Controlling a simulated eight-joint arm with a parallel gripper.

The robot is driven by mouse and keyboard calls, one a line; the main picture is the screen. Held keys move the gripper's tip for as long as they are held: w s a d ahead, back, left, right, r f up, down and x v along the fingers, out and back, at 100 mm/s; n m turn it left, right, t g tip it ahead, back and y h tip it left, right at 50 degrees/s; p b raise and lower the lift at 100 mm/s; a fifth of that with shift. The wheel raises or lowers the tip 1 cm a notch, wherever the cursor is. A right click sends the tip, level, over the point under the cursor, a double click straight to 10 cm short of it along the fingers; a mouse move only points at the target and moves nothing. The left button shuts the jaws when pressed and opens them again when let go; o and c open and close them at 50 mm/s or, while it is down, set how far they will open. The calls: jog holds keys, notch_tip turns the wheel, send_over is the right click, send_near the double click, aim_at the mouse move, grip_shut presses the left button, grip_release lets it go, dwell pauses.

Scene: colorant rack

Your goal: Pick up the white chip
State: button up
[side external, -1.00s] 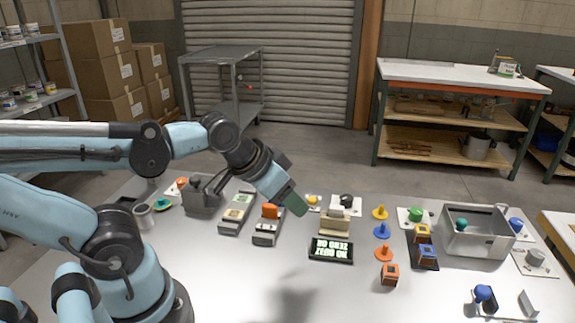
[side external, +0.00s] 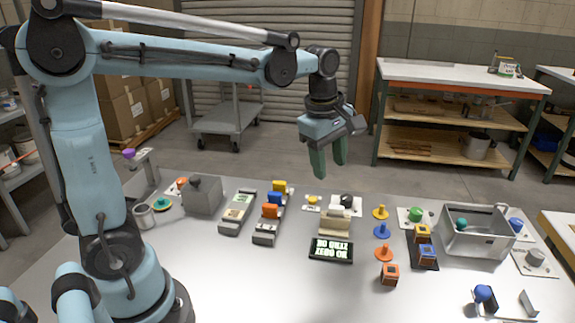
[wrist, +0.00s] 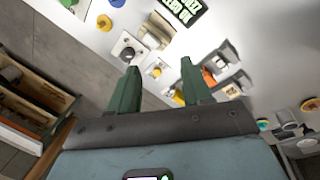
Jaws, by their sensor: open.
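My gripper (side external: 329,168) is open, with its two green fingers pointing down and apart. It hangs high above the back edge of the table, with nothing between the fingers. The wrist view also shows the gripper (wrist: 159,66), empty, with the table beyond its tips. I cannot pick out a white chip with certainty in either view. A grey rack (side external: 229,229) holds small pale and greenish pieces, too small to tell apart. A cream block (side external: 334,228) stands behind the black sign.
A second rack (side external: 262,240) holds yellow, blue and orange blocks. The black sign (side external: 331,250) lies near the middle. Coloured pegs, an orange cube (side external: 390,274) and a metal bin (side external: 470,245) stand to the right. The front middle of the table is clear.

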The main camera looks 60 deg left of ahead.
jog(key=w+f+n+g, duration=0.1)
jog(key=w+n+g, duration=0.1)
jog(key=w+n, duration=0.3)
jog(key=n, duration=0.3)
send_over(336, 207)
jog(key=f, duration=0.7)
jog(key=shift+d+f, duration=0.2)
jog(key=shift+d, duration=0.05)
jog(key=shift+a+f, duration=0.15)
jog(key=shift+f, duration=1.2)
jog(key=shift+a+f, duration=0.1)
jog(key=shift+f, duration=1.25)
grip_shut()
